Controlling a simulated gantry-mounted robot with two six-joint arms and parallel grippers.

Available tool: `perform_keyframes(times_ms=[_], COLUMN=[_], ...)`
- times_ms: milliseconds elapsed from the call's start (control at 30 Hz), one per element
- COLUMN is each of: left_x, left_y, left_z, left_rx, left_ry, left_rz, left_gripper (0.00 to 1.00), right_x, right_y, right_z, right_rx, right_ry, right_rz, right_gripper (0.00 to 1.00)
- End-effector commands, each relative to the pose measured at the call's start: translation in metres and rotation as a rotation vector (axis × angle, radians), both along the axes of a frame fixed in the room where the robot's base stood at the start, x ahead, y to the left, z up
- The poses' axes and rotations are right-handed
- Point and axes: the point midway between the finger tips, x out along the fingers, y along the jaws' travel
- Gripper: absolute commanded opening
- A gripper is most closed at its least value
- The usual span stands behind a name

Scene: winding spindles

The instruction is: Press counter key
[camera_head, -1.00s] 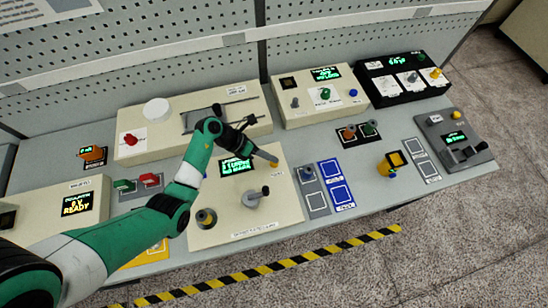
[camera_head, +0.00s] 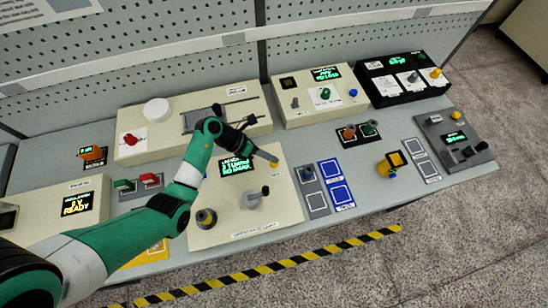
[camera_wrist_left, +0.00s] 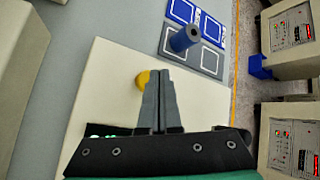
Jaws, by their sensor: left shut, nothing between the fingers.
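The yellow counter key (camera_wrist_left: 143,79) shows in the left wrist view, partly hidden behind the fingertips. My left gripper (camera_head: 273,158) is shut and empty, its fingertips at the key on the right side of the cream panel (camera_head: 215,233). Its closed fingers also show in the left wrist view (camera_wrist_left: 160,80). I cannot tell whether the tips touch or press the key. The panel has a lit green display (camera_head: 237,166), a grey crank with a dark knob (camera_head: 254,200) and a round dark and yellow knob (camera_head: 206,218). My right gripper is not in view.
A blue-topped peg (camera_head: 308,173) stands on a grey square pad right of the panel, beside blue outlined pads (camera_head: 337,182). A cream unit with a white disc (camera_head: 157,110) stands behind my arm. An orange and black block (camera_head: 391,163) stands farther right.

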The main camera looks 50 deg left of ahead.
Motion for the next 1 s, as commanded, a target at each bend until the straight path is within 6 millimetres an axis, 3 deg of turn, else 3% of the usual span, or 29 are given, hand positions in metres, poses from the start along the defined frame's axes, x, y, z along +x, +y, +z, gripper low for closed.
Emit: perform_keyframes(times_ms=[1000], left_x=[0.0000], left_y=[-0.0001], left_z=[-0.0086], left_rx=[0.000], left_ry=[0.000], left_rz=[0.000], left_gripper=[0.00], right_x=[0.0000], right_y=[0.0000], right_z=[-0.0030], right_rx=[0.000], right_ry=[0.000], right_rz=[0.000], right_gripper=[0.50])
